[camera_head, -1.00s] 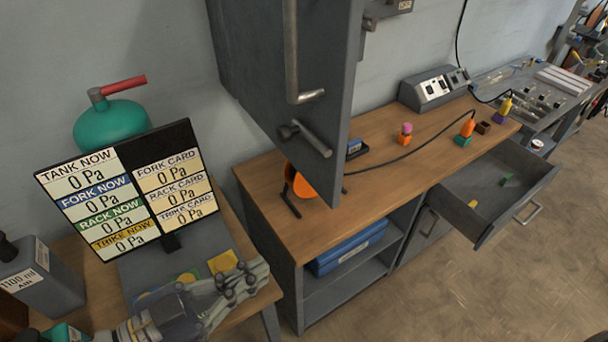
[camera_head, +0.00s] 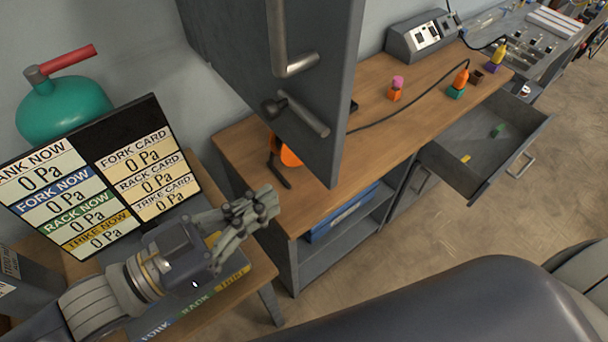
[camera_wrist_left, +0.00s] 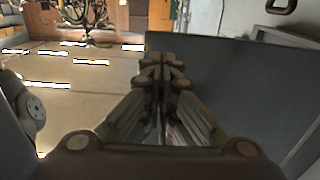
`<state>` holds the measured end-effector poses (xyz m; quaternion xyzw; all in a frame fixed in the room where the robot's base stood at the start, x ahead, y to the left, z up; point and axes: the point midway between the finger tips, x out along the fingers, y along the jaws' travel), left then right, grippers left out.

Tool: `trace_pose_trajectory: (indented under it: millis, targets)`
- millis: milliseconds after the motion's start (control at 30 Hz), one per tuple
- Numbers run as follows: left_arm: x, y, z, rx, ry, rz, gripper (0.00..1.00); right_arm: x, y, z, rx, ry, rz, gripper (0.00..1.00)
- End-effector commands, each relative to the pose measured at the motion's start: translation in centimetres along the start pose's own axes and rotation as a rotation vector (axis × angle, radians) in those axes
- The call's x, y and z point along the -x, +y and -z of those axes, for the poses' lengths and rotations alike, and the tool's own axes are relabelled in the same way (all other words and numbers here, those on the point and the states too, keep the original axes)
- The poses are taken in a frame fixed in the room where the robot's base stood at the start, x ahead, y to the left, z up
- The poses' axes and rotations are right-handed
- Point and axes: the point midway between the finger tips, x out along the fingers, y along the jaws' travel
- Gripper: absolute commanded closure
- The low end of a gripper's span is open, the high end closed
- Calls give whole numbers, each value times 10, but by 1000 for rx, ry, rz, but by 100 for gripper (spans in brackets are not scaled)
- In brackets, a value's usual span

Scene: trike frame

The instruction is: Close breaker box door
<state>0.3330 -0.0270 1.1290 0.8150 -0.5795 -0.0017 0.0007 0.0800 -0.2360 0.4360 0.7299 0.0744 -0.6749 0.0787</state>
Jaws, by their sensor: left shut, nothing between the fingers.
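The grey breaker box door (camera_head: 338,100) hangs at the upper middle of the head view, above the wooden bench. It appears swung out from the wall, though its hinge is out of frame. It has a long metal handle (camera_head: 278,35) and a short round bar (camera_head: 305,115) below it. My left gripper (camera_head: 268,198) is shut and empty, below and left of the door, apart from it in the head view. In the left wrist view the closed fingers (camera_wrist_left: 163,68) point ahead beside a large dark panel (camera_wrist_left: 235,95), probably the door. My right gripper is not in view.
The wooden bench (camera_head: 370,155) runs behind the door, with an orange round tool (camera_head: 288,152) on it. An open drawer (camera_head: 480,160) juts out at right. A pressure display (camera_head: 100,180) and teal tank (camera_head: 62,108) stand at left. Floor (camera_head: 430,225) is clear in front.

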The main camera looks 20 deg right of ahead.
Motion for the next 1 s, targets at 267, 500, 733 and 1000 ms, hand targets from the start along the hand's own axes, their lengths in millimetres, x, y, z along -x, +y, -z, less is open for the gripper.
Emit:
trace_pose_trajectory:
  millis: [267,500,733,1000]
  targets:
    - [-36,1,6,-1,5,-2,100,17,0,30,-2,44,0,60]
    - [-64,1,5,0,4,0,100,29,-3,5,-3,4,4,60]
    - [-76,1,3,-2,2,0,100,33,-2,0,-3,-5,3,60]
    - [-77,1,2,-2,2,0,100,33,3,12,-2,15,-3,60]
